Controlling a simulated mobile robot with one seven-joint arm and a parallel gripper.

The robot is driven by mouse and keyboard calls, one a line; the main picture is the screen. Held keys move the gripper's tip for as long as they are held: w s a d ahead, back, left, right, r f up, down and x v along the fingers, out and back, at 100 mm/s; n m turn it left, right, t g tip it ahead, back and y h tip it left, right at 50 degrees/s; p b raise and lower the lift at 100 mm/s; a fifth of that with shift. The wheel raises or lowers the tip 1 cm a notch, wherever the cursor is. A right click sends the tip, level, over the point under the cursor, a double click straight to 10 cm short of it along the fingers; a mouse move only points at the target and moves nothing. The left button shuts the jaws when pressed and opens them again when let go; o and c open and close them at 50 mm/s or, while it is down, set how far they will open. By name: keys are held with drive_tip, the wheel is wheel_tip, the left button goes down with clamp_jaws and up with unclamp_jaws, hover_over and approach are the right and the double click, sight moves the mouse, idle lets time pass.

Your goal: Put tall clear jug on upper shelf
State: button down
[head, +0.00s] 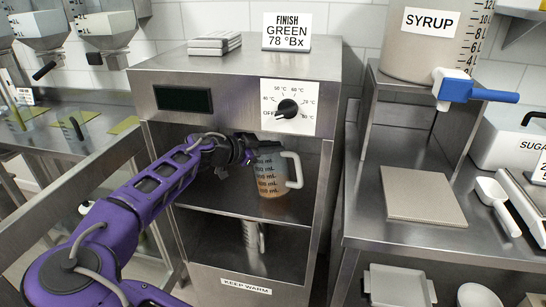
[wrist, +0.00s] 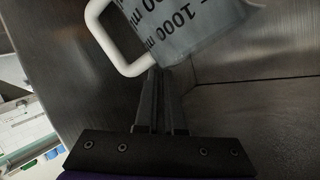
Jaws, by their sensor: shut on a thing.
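The tall clear jug (head: 268,178) has black mL markings, a white handle on its right and an amber-brown tint low down. It is upright inside the steel cabinet's upper compartment, over the upper shelf (head: 240,207). I cannot tell whether its base touches the shelf. My gripper (head: 250,150) reaches in from the left and is shut on the jug near its top. In the wrist view the jug (wrist: 185,25) is at the top, with its white handle to the left, and my finger pair (wrist: 162,85) meets its edge. The exact grip contact is partly hidden.
A smaller jug-like vessel (head: 251,235) stands in the lower compartment, above the KEEP WARM label (head: 245,285). Cabinet walls stand close on both sides. A dial panel (head: 290,107) is above the opening. A steel counter (head: 375,235) stands at right.

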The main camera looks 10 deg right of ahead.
sight(273, 157)
drive_tip(key=shift+a+f, duration=0.15)
drive_tip(key=shift+f, duration=1.45)
drive_tip(key=c, duration=1)
unclamp_jaws()
drive_tip(key=v, duration=1.2)
